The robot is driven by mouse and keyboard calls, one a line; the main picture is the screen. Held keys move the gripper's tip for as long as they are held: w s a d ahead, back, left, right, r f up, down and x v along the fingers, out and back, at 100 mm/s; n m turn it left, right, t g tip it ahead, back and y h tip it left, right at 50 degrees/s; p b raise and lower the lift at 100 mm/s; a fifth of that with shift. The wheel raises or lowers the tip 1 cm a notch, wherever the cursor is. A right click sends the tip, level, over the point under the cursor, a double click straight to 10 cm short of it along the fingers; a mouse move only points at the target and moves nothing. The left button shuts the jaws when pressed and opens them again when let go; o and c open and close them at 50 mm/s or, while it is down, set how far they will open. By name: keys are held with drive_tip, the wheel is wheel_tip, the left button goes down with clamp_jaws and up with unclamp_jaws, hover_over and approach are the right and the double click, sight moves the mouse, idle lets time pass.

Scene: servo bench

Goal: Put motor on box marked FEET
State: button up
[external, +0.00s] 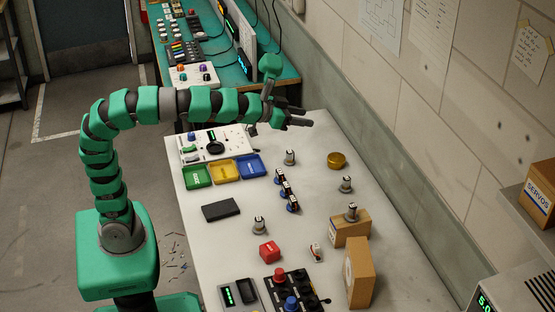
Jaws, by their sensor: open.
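Several small motors with pale tops and dark bands stand on the white bench, among them one motor (290,157) near the back, one motor (346,184) at the right, and one motor (259,225) toward the front. Another motor (352,212) sits on top of a cardboard box (346,233). A second cardboard box (358,273) stands on end in front of it. I cannot read FEET on either box. My gripper (300,114) is open and empty, high over the far end of the bench, apart from all motors and boxes.
Green, yellow and blue trays (224,171) lie at the left by a white control panel (235,143). A dark slab (221,210), red block (270,251), brass disc (336,160) and joystick panel (291,293) are on the bench. Clear room lies mid-bench.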

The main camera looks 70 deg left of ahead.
drive_tip(key=s+a+r+t, duration=0.1)
drive_tip(key=s+a+r, duration=1.1)
drive_tip(key=r, duration=0.5)
drive_tip(key=shift+s+a+r+t, duration=0.2)
drive_tip(key=shift+s+a+t, duration=0.15)
drive_tip(key=shift+s, duration=0.9)
